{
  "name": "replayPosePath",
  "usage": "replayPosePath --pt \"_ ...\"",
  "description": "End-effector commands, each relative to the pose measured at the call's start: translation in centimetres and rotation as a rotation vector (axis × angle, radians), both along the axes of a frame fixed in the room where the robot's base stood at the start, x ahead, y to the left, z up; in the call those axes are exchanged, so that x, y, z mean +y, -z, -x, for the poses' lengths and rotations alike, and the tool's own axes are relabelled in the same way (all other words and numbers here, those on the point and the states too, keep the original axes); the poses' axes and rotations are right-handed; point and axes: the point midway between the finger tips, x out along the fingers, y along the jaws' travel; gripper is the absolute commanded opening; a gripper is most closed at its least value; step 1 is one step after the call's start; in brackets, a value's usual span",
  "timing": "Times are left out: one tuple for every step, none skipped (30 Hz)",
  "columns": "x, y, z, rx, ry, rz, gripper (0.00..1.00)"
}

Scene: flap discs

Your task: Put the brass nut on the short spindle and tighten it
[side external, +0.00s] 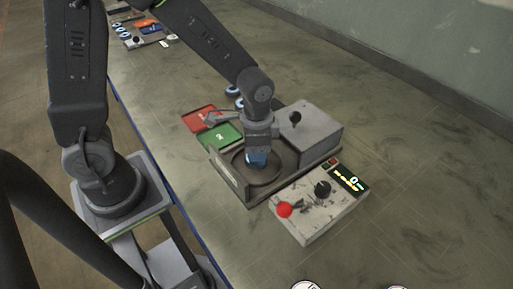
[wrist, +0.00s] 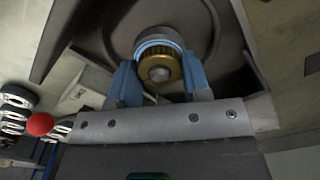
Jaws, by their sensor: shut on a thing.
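The brass nut (wrist: 176,69) is a ribbed gold ring between the blue fingers of my gripper (wrist: 160,66) in the wrist view. My gripper is shut on it. A pale blue ring (wrist: 157,34) shows just beyond the nut. How far the nut is threaded cannot be seen. In the side view my gripper (side external: 257,161) points down into the round dark dish (side external: 240,181) of the machine, and hides the nut and spindle.
A grey housing (side external: 318,128) with a black knob adjoins the dish. A control box (side external: 305,225) with a red knob (side external: 284,209) and small display stands in front. A red tray (side external: 199,118) and green tray (side external: 222,136) lie behind. Open bench lies to the right.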

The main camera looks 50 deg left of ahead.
Motion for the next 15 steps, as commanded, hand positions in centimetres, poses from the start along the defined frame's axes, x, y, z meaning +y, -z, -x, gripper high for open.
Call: replayPosePath --pt "0.06 0.2 0.19 0.007 0.022 -0.002 0.17" --pt "0.05 0.21 0.2 0.007 0.03 -0.002 0.17" --pt "0.05 0.21 0.2 0.007 0.035 -0.002 0.17" --pt "0.05 0.22 0.2 0.008 0.036 -0.003 0.17" --pt "0.05 0.22 0.22 0.008 0.035 -0.003 0.17" --pt "0.05 0.22 0.22 0.008 0.035 -0.003 0.17" --pt "0.06 0.23 0.22 0.008 0.034 -0.002 0.17" --pt "0.05 0.23 0.23 0.008 0.034 -0.002 0.17" --pt "0.05 0.23 0.24 0.008 0.034 -0.002 0.47" --pt "0.05 0.22 0.23 0.008 0.033 -0.002 0.5" --pt "0.04 0.21 0.22 0.008 0.033 -0.002 0.53" --pt "0.04 0.2 0.2 0.007 0.033 -0.002 0.57" --pt "0.03 0.18 0.19 0.007 0.032 -0.002 0.6" --pt "0.04 0.17 0.18 0.006 0.032 -0.002 0.63" --pt "0.03 0.15 0.16 0.006 0.032 -0.002 0.67"
